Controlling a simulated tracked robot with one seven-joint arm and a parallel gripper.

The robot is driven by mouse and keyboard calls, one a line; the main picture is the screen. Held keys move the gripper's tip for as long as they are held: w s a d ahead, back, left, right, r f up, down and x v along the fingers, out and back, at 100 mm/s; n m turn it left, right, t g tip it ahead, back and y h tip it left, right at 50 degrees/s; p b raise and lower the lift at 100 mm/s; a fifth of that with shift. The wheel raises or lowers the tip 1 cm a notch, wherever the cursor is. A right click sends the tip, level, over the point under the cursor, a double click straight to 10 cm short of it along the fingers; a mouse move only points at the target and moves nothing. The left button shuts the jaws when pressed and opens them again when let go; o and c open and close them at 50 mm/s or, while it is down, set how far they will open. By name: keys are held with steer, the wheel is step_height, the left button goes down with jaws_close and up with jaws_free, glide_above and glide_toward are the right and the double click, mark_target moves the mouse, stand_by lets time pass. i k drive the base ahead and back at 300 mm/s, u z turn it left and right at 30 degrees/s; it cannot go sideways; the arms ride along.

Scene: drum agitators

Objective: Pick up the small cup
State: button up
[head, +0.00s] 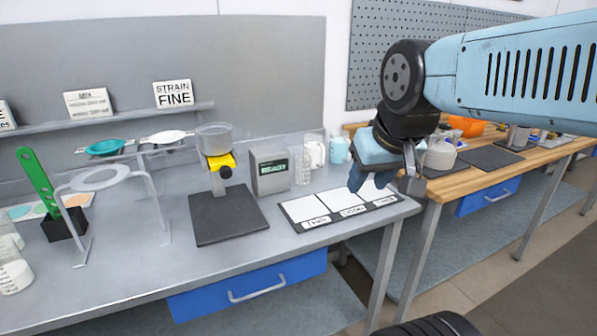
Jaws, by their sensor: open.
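My gripper (384,184) hangs from the blue arm at the right, fingers apart and empty, over the right end of the grey bench. A small clear cup-like vessel (302,172) stands on the bench to its left, beside the grey box with a green display. A wider clear cup (214,138) sits on top of the yellow-headed stand. A clear beaker with white contents (14,276) is at the left edge, partly cut off. I cannot tell for certain which is the small cup.
A panel with white labelled squares (290,212) lies below and left of my gripper. A wooden table (478,180) adjoins at right.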

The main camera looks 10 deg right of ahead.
mark_target(301, 162)
steer(key=u, duration=0.1)
steer(key=k, duration=0.5)
steer(key=u, duration=0.6)
steer(key=i, duration=0.95)
steer(key=z, duration=0.4)
